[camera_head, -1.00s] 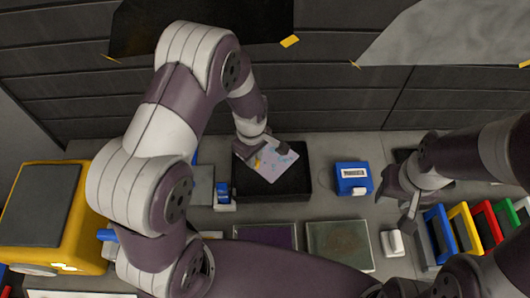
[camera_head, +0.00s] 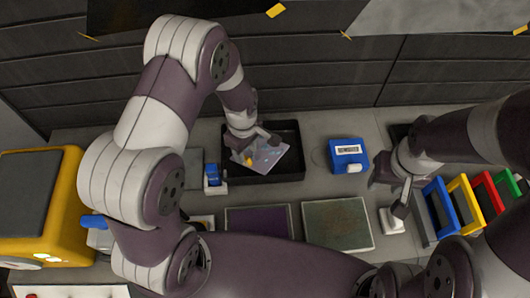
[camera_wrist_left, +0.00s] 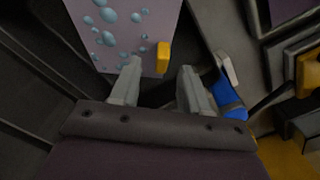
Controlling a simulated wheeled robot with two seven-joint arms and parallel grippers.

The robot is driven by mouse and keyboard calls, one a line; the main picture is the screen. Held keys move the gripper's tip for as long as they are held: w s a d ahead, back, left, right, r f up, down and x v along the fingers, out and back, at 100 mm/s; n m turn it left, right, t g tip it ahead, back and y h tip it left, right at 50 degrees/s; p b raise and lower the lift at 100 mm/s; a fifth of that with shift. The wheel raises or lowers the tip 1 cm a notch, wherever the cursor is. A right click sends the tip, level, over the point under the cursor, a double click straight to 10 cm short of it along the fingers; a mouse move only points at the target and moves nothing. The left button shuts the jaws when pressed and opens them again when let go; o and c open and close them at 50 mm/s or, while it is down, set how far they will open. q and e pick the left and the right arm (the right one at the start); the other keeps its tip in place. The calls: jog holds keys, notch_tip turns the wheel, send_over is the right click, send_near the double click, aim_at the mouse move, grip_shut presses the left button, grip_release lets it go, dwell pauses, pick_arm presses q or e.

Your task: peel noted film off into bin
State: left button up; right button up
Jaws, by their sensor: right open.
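The film (camera_head: 271,154) is a pale lilac sheet with bubble marks and a yellow tab. It lies over or in the black bin (camera_head: 295,176), tilted; I cannot tell whether it touches the bottom. My left gripper (camera_head: 266,138) is at the film's upper edge. In the left wrist view the left gripper's fingers (camera_wrist_left: 158,82) stand apart, with the film (camera_wrist_left: 120,30) and its yellow tab (camera_wrist_left: 163,58) just beyond the fingertips. My right gripper (camera_head: 398,198) is open, right above a small white block (camera_head: 393,222).
A blue labelled box (camera_head: 348,155) stands right of the bin. Two flat panels, purple (camera_head: 258,222) and grey-green (camera_head: 338,223), lie in front. Coloured frames (camera_head: 462,199) stand at right. A yellow machine (camera_head: 40,235) is at left. A small blue item (camera_head: 213,175) sits left of the bin.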

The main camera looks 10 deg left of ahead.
pick_arm(q)
notch_tip(320, 180, up, 13)
jog(key=b, duration=0.2)
jog(key=shift+f, duration=0.15)
jog(key=s+a+f+m+b, duration=0.1)
jog(key=s+m, duration=0.4)
jog(key=m, duration=0.1)
jog(key=s+a+f+m+t+b, duration=0.1)
jog(key=s+a+m, duration=0.1)
jog(key=s+m, duration=0.3)
jog(key=shift+s+a+f+m, duration=0.25)
jog(key=shift+m, duration=0.45)
jog(key=shift+s, duration=0.1)
